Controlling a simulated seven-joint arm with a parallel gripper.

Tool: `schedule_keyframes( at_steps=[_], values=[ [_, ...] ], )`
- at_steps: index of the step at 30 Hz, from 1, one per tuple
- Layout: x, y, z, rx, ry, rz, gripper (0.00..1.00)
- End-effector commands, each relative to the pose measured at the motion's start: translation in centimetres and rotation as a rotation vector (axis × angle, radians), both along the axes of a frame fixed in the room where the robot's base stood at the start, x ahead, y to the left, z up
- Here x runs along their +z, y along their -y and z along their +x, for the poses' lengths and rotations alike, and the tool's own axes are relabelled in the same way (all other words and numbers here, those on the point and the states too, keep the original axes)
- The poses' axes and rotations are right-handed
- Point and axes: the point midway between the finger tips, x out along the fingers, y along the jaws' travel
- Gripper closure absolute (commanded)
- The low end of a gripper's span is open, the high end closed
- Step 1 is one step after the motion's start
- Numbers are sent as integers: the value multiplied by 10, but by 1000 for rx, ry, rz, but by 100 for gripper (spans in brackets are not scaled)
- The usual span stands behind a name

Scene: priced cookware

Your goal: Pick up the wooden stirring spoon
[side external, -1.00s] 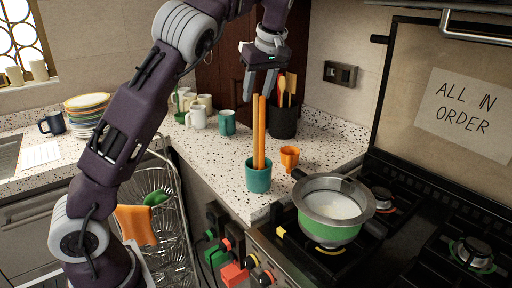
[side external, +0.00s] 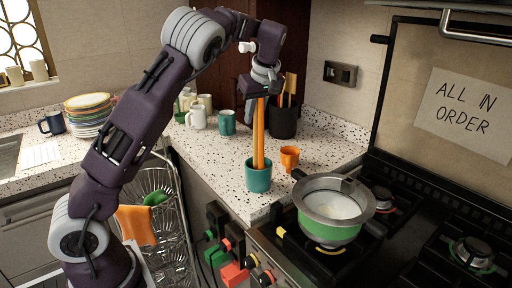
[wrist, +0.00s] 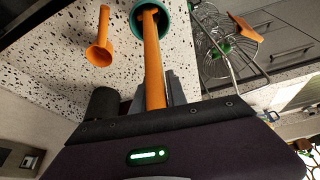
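Two long orange-brown wooden handles (side external: 259,135) stand upright in a teal cup (side external: 258,178) near the counter corner. My gripper (side external: 258,94) is lowered over their top ends and points down. In the wrist view, a handle (wrist: 153,62) runs between the grey fingers of my gripper (wrist: 155,92), from the teal cup (wrist: 136,22) up to the palm. The fingers lie close on both sides; I cannot tell whether they press on it. The lower ends are hidden in the cup, so I cannot tell which is the stirring spoon.
A black crock (side external: 283,122) with wooden utensils stands behind, beside several mugs. A pot (side external: 330,232) sits on the stove at right. A wire dish rack (side external: 165,205) is at lower left.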

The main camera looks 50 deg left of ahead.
Motion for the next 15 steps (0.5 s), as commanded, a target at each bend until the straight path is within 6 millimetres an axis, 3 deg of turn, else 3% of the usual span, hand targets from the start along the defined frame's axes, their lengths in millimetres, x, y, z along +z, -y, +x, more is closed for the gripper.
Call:
schedule_keyframes(
  at_steps=[11, 15],
  values=[
    [1, 0, 0, 0, 1, 0, 100],
    [11, 0, 1, 0, 2, 1, 100]
  ],
)
